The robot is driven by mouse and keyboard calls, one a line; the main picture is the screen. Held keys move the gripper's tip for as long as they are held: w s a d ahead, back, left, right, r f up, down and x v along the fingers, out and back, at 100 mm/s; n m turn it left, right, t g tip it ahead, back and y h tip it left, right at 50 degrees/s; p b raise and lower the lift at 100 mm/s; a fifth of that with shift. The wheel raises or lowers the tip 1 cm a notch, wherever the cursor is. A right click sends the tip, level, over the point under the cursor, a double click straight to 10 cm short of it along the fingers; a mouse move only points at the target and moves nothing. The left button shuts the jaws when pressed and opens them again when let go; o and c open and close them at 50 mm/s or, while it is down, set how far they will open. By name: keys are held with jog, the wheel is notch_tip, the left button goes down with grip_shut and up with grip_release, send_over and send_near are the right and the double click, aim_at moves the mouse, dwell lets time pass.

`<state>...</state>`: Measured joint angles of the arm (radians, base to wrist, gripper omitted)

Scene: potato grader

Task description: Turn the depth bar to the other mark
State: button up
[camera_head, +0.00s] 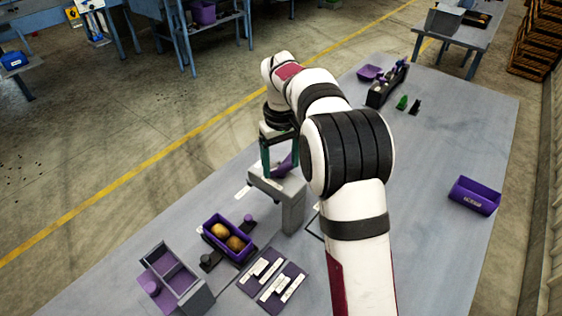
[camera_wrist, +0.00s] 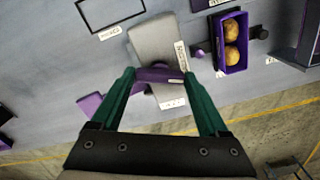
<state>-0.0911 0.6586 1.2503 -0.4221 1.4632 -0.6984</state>
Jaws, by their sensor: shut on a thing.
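The depth bar is a purple bar (camera_head: 286,166) on top of a grey stand (camera_head: 292,208). My gripper (camera_head: 279,150) is over the stand, with its green fingers at the bar. In the wrist view, the bar (camera_wrist: 159,75) lies across the stand's grey top (camera_wrist: 158,42), between the tips of my gripper (camera_wrist: 159,76), which is shut on it. One white label (camera_wrist: 181,55) with dark lettering lies along the top, near the bar's right end. Another label (camera_wrist: 173,103) is on the other side of the bar. The lettering is too small to read.
A purple tray (camera_head: 245,242) with two potatoes stands near the stand, beside a divided purple-grey box (camera_head: 170,262) and purple boards with white labels (camera_head: 272,279). A purple bin (camera_head: 474,196) is at the right. Much of the right table is clear.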

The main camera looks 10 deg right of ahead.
aim_at(281, 166)
jog(key=n, duration=0.4)
jog(key=shift+w+r+n, duration=0.1)
jog(key=shift+n, duration=0.2)
dwell(0.4)
jog(key=o, duration=1.2)
jog(key=shift+o, duration=0.2)
notch_tip(281, 166, up, 16)
